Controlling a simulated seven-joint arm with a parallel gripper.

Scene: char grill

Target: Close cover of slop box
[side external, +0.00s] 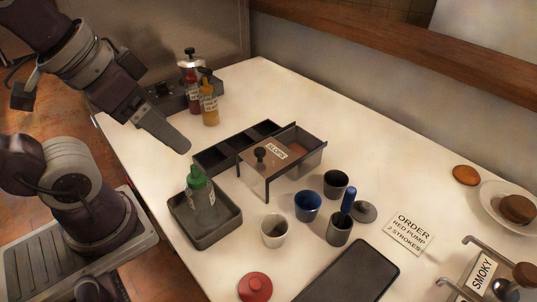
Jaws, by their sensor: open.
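The slop box (314,157) stands near the middle of the white counter, its right part open from above with a brownish inside. Its cover (272,165) is a flat panel with a "SLOPS" label and a black knob (260,154); it lies over the left part of the box, between dark rails. My gripper (182,146) is above the counter, left of the box and apart from the cover. It points down to the right and is open with nothing seen in it. Its fingers overlap from this side, so the gap is hidden.
A dark divided tray (226,154) adjoins the box on the left. A green-capped bottle (199,187) stands in a grey tray (205,236) in front. Cups, including a blue cup (307,205), stand close at the lower right. Sauce bottles (209,103) stand behind my gripper.

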